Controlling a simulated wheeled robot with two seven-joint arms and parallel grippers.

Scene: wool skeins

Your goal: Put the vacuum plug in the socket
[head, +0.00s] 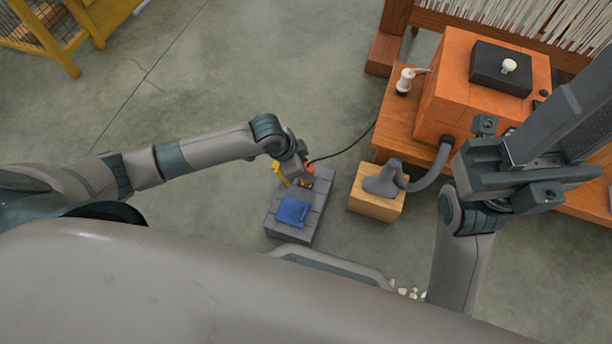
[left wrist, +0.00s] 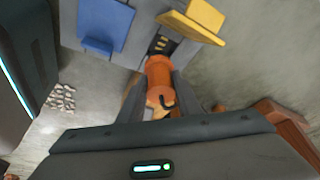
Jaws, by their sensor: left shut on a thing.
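My left gripper (head: 304,178) is shut on the orange vacuum plug (left wrist: 158,82), over the grey socket block (head: 294,230). In the left wrist view the plug lies between the two fingers, its far end beside a dark opening with yellowish contacts (left wrist: 163,44) in the block. I cannot tell whether the plug touches it. A raised yellow lid (left wrist: 192,22) stands next to that opening. A blue lid (head: 292,211) lies over another part of the block. A black cable (head: 345,149) runs from the plug area toward the orange machine. My right gripper (head: 520,172) is raised at the right; its jaw gap is unclear.
The orange box machine (head: 450,85) stands on a wooden bench (head: 397,130) at the right. A grey hose and nozzle (head: 383,180) rest on a wooden block (head: 375,207). A yellow-framed cage (head: 60,40) is at the upper left. The concrete floor between is clear.

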